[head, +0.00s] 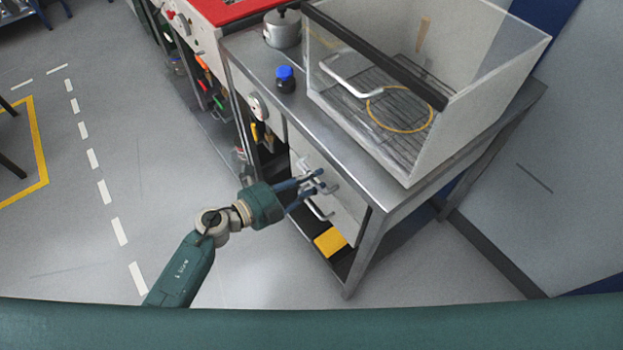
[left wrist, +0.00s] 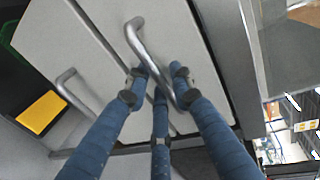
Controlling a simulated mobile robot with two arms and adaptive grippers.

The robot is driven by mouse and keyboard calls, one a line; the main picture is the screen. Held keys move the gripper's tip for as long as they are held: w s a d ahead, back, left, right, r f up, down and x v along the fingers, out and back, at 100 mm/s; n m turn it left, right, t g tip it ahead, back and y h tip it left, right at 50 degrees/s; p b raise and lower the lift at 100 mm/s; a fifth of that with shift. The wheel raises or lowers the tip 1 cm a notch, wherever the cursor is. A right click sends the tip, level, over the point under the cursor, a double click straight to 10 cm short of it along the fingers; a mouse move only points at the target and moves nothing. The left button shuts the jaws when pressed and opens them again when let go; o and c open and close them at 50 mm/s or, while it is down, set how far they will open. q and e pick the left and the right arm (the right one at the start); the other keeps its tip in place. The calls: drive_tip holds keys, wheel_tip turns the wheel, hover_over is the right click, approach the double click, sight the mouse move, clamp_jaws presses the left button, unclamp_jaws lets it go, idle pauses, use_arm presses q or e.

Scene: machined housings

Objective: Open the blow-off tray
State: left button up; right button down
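Two pale fronts with bar handles sit under the steel bench top; no label shows which is the blow-off tray. The upper front (left wrist: 190,28) has a metal bar handle (left wrist: 148,52), and the lower front's handle (left wrist: 72,90) is to its left in the left wrist view. Both fronts look closed. My left gripper (head: 318,184) is at the upper handle, with its blue fingers (left wrist: 160,78) apart on either side of the bar. I see no clear grip, and contact is hard to judge. My right gripper is not in view.
On the steel bench (head: 345,165) stand a clear-walled cabinet (head: 480,90) with a wire grid, a blue-capped bottle (head: 286,80) and a metal pot (head: 282,28). A yellow object (head: 330,241) lies low beneath the fronts.

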use_arm(q)
clamp_jaws()
drive_tip(key=f+v, duration=0.2)
drive_tip(key=v, duration=1.1)
drive_tip(key=a+f+v, duration=0.1)
drive_tip(key=f+v, duration=0.2)
drive_tip(key=v, duration=1)
drive_tip(key=shift+s+b, duration=0.3)
drive_tip(key=shift+b, duration=0.15)
drive_tip(key=shift+a+f, duration=0.1)
drive_tip(key=shift+o, duration=2.3)
unclamp_jaws()
drive_tip(key=shift+s, duration=0.1)
